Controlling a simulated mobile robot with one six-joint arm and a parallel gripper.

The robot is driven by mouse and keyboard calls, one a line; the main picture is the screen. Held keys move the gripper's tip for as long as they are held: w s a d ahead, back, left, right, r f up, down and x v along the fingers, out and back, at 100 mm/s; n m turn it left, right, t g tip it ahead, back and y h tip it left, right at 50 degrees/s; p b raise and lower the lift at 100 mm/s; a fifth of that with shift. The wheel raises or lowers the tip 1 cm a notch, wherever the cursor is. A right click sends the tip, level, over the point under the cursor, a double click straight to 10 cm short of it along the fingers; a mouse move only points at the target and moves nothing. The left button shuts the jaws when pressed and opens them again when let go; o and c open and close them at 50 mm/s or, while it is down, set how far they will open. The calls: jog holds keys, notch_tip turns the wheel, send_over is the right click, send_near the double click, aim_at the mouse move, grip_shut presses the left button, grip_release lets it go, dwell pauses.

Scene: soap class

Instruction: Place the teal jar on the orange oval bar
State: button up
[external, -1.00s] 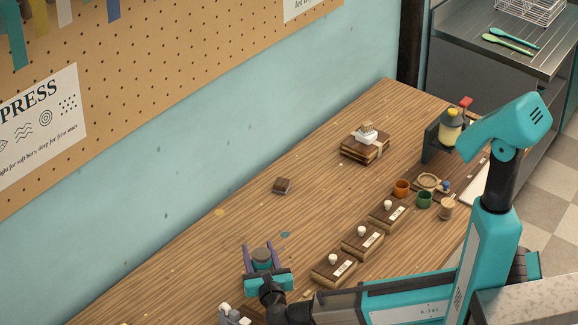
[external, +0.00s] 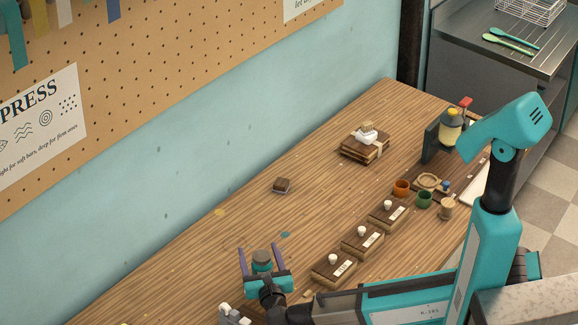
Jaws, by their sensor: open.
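The teal jar (external: 262,266) stands upright near the front left of the wooden table, with a dark grey-brown lid on top. My gripper (external: 260,248) is open, its two purple fingers on either side of the jar with visible gaps, and its teal palm on the near side. The palm hides the jar's lower part and whatever is under it.
Several wooden blocks with white knobs and labels (external: 334,268) run in a row to the right. A small brown block (external: 282,185) lies farther back. The table's middle is clear.

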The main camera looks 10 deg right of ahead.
aim_at(260, 256)
jog(key=shift+r, duration=0.2)
jog(key=s, duration=0.2)
jog(key=shift+s+d+f+b, duration=0.15)
jog(key=shift+s+b, duration=0.15)
jog(key=shift+b, duration=0.05)
jog(key=shift+s+r, duration=0.25)
jog(key=shift+r, duration=0.05)
jog(key=shift+r+b, duration=0.8)
jog(key=shift+r, duration=2.5)
jog(key=shift+w, duration=0.1)
